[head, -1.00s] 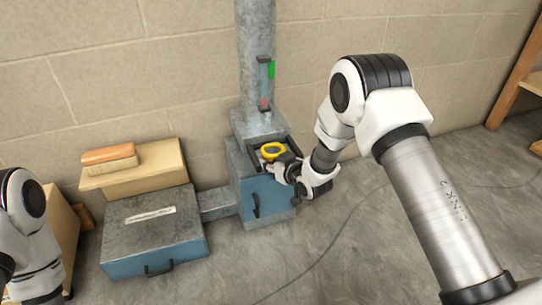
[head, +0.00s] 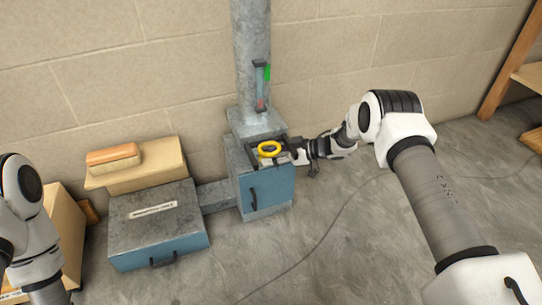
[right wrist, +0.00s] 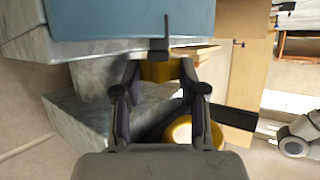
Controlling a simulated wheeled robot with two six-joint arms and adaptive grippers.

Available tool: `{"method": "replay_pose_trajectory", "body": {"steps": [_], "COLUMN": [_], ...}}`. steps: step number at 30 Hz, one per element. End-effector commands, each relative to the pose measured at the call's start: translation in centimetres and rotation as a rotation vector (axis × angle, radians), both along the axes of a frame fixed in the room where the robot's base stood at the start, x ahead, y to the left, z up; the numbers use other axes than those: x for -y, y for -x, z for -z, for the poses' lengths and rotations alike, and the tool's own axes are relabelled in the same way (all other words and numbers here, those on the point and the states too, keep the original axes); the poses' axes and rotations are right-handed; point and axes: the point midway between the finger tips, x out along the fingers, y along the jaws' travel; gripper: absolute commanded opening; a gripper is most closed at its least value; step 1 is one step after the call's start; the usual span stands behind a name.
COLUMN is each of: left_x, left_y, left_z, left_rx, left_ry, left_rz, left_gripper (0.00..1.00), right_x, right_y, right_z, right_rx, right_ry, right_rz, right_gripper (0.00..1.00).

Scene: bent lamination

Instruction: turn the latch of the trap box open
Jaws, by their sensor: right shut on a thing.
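The trap box (head: 265,190) is a blue and grey metal box at the foot of the pipe, with a dark handle on its front. A yellow ring (head: 270,149) sits on its top inside a dark frame. My right gripper (head: 296,156) reaches in from the right at the top edge of the box, beside the ring. In the right wrist view my right gripper (right wrist: 160,82) is shut on a yellow piece (right wrist: 160,69), seemingly the latch. A round yellow rim (right wrist: 190,130) with a pale middle shows below, partly behind a finger. My left gripper is out of view.
A grey pipe (head: 251,60) with a gauge (head: 261,85) rises behind the box. A low blue and grey box (head: 157,225) joins it at left. The floor at right is clear except for a thin cable.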

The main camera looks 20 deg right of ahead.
Motion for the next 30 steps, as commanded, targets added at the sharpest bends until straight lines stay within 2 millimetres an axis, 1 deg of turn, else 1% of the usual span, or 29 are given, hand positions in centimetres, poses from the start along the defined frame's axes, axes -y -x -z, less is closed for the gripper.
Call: {"method": "replay_pose_trajectory", "body": {"steps": [6, 18, 19, 20, 21, 30], "left_x": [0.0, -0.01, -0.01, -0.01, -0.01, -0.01], "left_y": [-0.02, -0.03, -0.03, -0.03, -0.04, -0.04], "left_z": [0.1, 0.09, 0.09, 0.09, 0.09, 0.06], "left_rx": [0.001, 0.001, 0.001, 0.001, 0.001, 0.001], "left_ry": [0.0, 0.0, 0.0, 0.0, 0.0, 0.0], "left_rz": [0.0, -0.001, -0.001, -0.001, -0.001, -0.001], "left_gripper": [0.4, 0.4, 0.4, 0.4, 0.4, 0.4], "right_x": [0.06, 0.02, 0.01, 0.01, 0.01, 0.0], "right_y": [-0.12, -0.14, -0.15, -0.14, -0.13, -0.09], "right_z": [-0.01, -0.07, -0.08, -0.08, -0.07, -0.07], "right_rx": [0.002, 0.003, 0.003, 0.003, 0.003, 0.001], "right_ry": [0.0, -0.001, -0.001, -0.001, -0.001, -0.001], "right_rz": [-0.041, -0.045, -0.045, -0.045, -0.045, -0.041], "right_gripper": [0.07, 0.07, 0.52, 0.63, 0.67, 0.67]}}
